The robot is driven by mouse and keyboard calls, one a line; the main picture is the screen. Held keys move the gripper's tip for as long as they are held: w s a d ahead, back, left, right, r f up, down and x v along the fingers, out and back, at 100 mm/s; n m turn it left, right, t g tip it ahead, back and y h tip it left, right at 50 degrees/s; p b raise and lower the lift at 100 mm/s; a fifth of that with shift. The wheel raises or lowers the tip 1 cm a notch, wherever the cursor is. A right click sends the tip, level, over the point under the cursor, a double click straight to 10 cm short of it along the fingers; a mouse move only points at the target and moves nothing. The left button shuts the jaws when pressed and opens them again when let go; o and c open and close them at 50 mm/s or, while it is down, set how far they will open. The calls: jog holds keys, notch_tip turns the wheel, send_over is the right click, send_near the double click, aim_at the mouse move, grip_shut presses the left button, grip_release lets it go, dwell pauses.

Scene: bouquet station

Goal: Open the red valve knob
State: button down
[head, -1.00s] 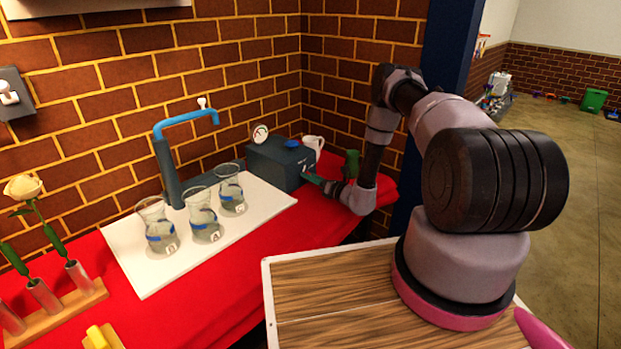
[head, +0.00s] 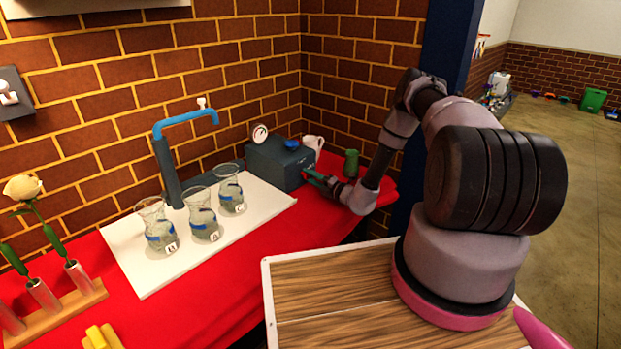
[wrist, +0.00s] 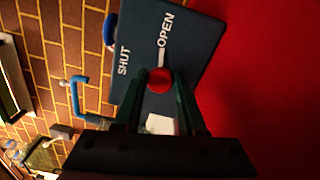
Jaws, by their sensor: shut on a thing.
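The red valve knob (wrist: 159,80) sits on the dark panel of the valve box (wrist: 185,50) in the wrist view. The panel bears the words SHUT and OPEN, and a white bar runs from the knob toward OPEN. My gripper (wrist: 160,88) is shut on the knob, with one green finger on each side of it. In the head view the valve box (head: 272,165) stands at the back of the red table, with a gauge (head: 260,133) and a blue cap on top. My gripper (head: 313,178) meets its right-hand face there, where the knob is hidden.
Flasks (head: 203,215) of liquid stand on a white board (head: 150,275) left of the box. A blue tap (head: 185,122) rises behind them. A white mug (head: 313,145) and a green container (head: 351,163) stand near my arm.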

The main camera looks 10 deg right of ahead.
jog(key=shift+f+m, duration=0.1)
jog(key=shift+m, duration=1)
jog(key=c, duration=0.5)
grip_release()
jog(key=shift+s+d, duration=0.1)
jog(key=v, duration=1)
jog(key=shift+s+d, duration=0.2)
jog(key=shift+s, duration=0.05)
